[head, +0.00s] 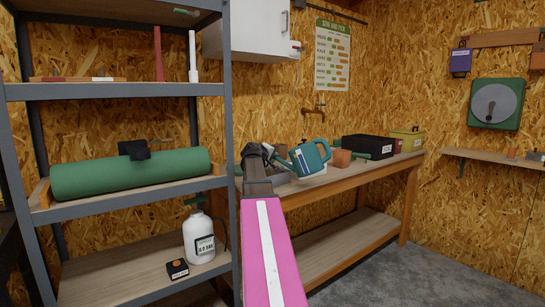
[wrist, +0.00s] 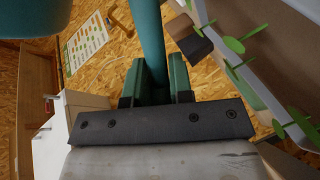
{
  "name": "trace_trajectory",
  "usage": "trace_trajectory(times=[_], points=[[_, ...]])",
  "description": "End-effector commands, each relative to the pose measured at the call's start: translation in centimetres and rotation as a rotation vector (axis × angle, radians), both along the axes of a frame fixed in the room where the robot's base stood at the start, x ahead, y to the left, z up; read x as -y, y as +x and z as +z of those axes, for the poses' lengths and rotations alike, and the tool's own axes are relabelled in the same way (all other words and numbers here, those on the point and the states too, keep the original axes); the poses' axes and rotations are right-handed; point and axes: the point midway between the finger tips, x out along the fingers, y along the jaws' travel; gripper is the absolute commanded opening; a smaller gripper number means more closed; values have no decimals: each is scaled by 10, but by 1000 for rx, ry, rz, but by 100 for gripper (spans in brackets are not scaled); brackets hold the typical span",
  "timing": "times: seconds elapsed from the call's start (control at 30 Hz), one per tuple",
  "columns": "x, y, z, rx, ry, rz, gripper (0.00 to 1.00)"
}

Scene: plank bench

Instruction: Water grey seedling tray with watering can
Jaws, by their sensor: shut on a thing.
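The teal watering can (head: 311,157) is above the bench in the head view, just past the end of my arm, and looks tilted. In the wrist view its round teal handle (wrist: 148,42) runs between the two dark green fingers of my gripper (wrist: 156,88), which is shut on it. A pale grey tray (wrist: 252,92) with green seedlings (wrist: 236,45) shows at the right of the wrist view, close beside the gripper. In the head view my arm and the can cover much of that part of the bench. I see no water.
The wooden bench (head: 375,177) carries a terracotta pot (head: 341,158), a black box (head: 367,147) and an olive box (head: 406,140). A brass tap (head: 316,107) is on the wall behind. A metal shelf unit (head: 228,150) stands close at the left, with a white bottle (head: 198,235).

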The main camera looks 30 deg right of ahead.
Motion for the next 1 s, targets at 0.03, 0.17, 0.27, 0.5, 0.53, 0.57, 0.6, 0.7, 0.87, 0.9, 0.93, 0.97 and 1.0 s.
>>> trace_trajectory(times=[0.03,0.17,0.27,0.5,0.53,0.57,0.6,0.7,0.87,0.9,0.93,0.97,1.0], points=[[0,0,-1,-8,-7,1,0],[0,0,-3,-20,-16,0,0],[0,0,-5,-28,-21,0,0],[0,-1,-10,-47,-34,1,0],[0,-1,-11,-50,-36,0,0],[1,-1,-11,-53,-37,0,0],[1,-1,-12,-56,-41,1,0],[1,-1,-14,-96,-69,1,0],[1,-1,-17,-158,-110,0,0],[1,-1,-18,-175,-121,0,0],[1,-1,-17,-191,-133,0,0],[1,-1,-16,-208,-145,0,0],[1,-1,-15,-230,-160,0,0]])
